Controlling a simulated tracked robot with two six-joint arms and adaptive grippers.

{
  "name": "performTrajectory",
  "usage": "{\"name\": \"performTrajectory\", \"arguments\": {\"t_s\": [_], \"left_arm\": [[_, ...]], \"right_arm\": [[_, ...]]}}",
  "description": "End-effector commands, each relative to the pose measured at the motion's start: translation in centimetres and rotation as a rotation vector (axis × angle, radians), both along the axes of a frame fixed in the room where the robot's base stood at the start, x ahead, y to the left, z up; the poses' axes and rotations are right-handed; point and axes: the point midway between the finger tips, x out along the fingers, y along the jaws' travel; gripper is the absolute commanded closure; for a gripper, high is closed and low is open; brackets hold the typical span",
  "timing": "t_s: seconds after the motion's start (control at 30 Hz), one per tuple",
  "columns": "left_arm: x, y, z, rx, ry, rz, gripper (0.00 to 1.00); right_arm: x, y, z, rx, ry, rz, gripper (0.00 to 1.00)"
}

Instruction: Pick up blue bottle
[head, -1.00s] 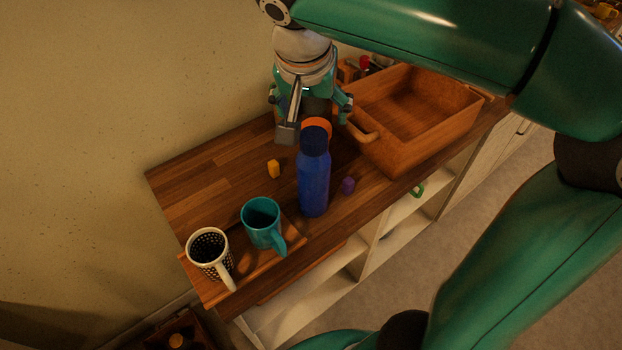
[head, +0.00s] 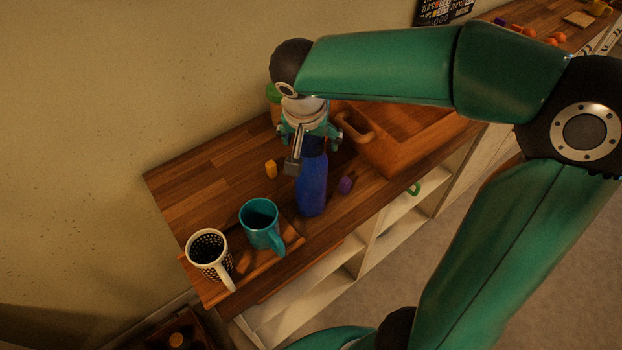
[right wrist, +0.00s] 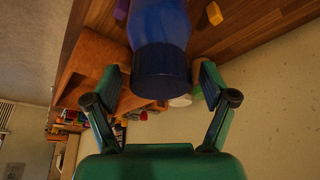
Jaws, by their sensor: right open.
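The blue bottle (head: 312,188) stands upright on the wooden counter in the head view. Its top is hidden behind my right gripper (head: 310,138), which is open at the bottle's upper end. In the right wrist view, the bottle's dark blue cap (right wrist: 161,75) and body lie between the two spread fingers of my right gripper (right wrist: 161,80). My left gripper is not in view.
A teal mug (head: 262,226) and a dotted white mug (head: 210,254) stand on a wooden tray (head: 220,296) at front left. A yellow block (head: 271,169) and a purple block (head: 345,185) lie beside the bottle. A wooden box (head: 400,160) is at right. The counter's back left is clear.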

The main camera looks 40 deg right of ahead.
Motion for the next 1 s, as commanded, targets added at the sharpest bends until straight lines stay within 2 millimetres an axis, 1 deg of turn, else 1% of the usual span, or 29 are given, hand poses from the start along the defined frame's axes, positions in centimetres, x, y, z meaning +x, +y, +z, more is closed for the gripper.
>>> {"name": "performTrajectory", "arguments": {"t_s": [0.13, 0.17, 0.2, 0.27, 0.3, 0.37, 0.4, 0.63, 0.67, 1.0], "left_arm": [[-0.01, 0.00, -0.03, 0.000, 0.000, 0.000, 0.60], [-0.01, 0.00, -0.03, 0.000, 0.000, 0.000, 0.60], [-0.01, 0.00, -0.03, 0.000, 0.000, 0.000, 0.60], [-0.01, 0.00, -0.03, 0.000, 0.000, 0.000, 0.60], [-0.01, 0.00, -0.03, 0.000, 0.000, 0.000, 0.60], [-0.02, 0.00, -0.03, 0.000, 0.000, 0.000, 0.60], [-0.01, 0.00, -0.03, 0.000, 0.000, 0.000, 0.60], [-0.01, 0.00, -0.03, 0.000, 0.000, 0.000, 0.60], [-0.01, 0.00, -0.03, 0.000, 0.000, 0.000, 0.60], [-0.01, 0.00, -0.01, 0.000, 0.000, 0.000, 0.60]], "right_arm": [[0.01, 0.01, 0.01, 0.000, 0.000, 0.000, 0.16], [0.01, 0.03, 0.01, 0.000, 0.000, 0.000, 0.20], [0.01, 0.03, 0.01, 0.000, 0.000, 0.000, 0.26], [0.01, 0.03, 0.02, 0.000, 0.000, 0.000, 0.36], [0.01, 0.04, 0.03, 0.000, 0.000, 0.000, 0.43], [0.01, 0.04, 0.03, 0.000, 0.000, 0.000, 0.53], [0.01, 0.04, 0.04, 0.000, 0.000, 0.000, 0.60], [0.01, 0.05, 0.05, 0.001, -0.001, 0.000, 0.98], [0.01, 0.05, 0.05, 0.001, -0.001, 0.000, 1.00], [0.05, 0.01, 0.19, 0.000, -0.003, 0.000, 1.00]]}}
